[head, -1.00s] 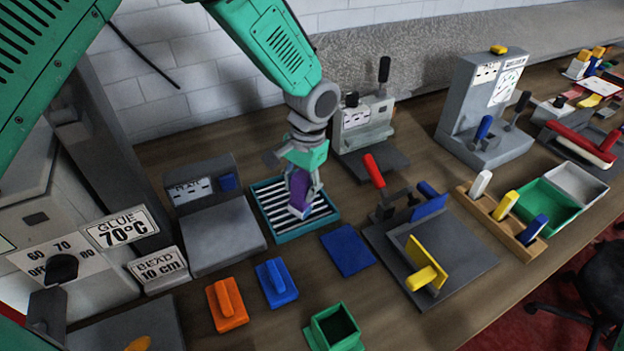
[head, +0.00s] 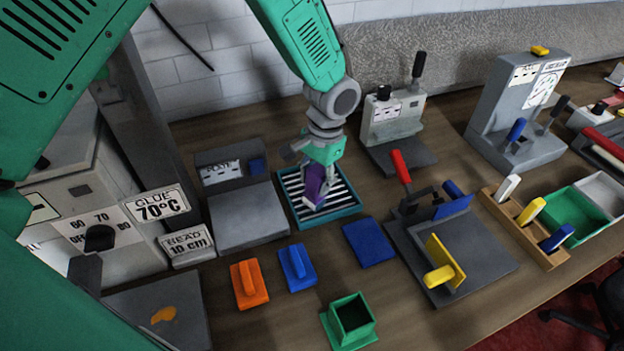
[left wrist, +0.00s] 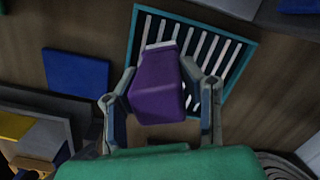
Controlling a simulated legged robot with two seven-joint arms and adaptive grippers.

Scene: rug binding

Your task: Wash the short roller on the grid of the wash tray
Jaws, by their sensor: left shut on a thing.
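The wash tray (head: 350,212) is a teal-rimmed tray with a black-and-white striped grid, standing near the back wall. My left gripper (head: 318,182) is over it, shut on a purple block with a pale end, which I take for the short roller (head: 313,190). In the left wrist view the purple body (left wrist: 157,85) sits between both fingers (left wrist: 160,100), and its pale end points at the grid (left wrist: 222,62). The roller's end is at or just above the grid; contact cannot be told. My right gripper is not in view.
A grey plate machine (head: 245,215) stands left of the tray, and a grey press (head: 392,120) behind right. A blue pad (head: 369,242), a blue block (head: 297,268), an orange block (head: 249,284) and a green box (head: 350,322) lie in front.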

